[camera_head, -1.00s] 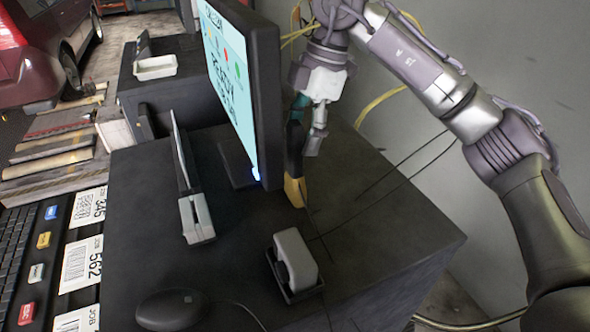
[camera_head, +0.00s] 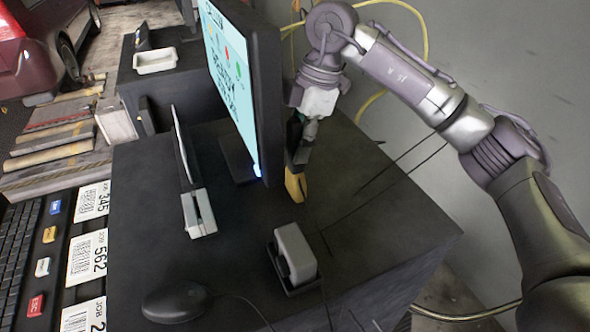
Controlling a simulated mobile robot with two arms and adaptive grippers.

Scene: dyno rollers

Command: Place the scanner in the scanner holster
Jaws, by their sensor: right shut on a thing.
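The scanner (camera_head: 296,184), black with a yellow end, hangs yellow end down beside the right edge of the monitor. My right gripper (camera_head: 303,130) is shut on its upper part, which the gripper partly hides. I cannot tell whether the scanner's lower end touches the desk. A grey block in a black base (camera_head: 296,256), which looks like the scanner holster, stands on the desk nearer to me, below the scanner in the picture and apart from it. My left gripper is not in view.
The monitor (camera_head: 264,100) stands close to the left of the scanner. A grey-white slotted device (camera_head: 200,213), a mouse (camera_head: 174,303) and a keyboard (camera_head: 18,248) are further left. Thin cables cross the desk (camera_head: 400,235). The desk's right part is mostly clear, with a wall behind.

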